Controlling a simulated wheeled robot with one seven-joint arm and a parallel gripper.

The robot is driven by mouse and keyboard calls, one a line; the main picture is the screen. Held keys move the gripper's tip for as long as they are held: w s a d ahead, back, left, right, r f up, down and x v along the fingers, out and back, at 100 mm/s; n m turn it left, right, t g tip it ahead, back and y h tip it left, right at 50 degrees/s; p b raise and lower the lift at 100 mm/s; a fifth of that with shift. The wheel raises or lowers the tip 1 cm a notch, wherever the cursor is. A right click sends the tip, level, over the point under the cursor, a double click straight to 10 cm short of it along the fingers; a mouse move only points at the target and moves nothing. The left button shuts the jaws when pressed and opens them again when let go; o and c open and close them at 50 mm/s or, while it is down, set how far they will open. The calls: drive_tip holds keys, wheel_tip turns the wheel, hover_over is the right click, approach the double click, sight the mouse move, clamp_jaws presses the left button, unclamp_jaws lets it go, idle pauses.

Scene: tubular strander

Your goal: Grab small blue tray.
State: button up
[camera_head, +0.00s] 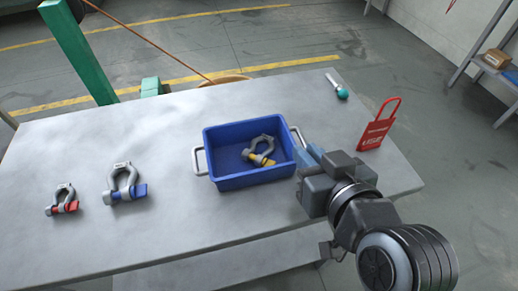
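The small blue tray (252,181) stands on the grey table, with a white handle at its left end and another at its right end. A grey shackle with a yellow pin (261,150) lies inside it. My gripper (306,158) is at the right end of the tray, close to the right handle. Its bluish fingers are partly hidden by its own dark body, so I cannot tell whether they are open or shut, or whether they touch the tray.
On the grey table (130,240), a shackle with a blue pin (126,184) and a smaller one with a red pin (63,199) lie left of the tray. A green post (80,50) stands behind.

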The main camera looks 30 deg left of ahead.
drive_tip(key=shift+p+x, duration=0.35)
drive_tip(key=shift+x, duration=3.3)
drive_tip(key=shift+f, duration=0.1)
drive_tip(key=shift+c, duration=0.3)
clamp_jaws()
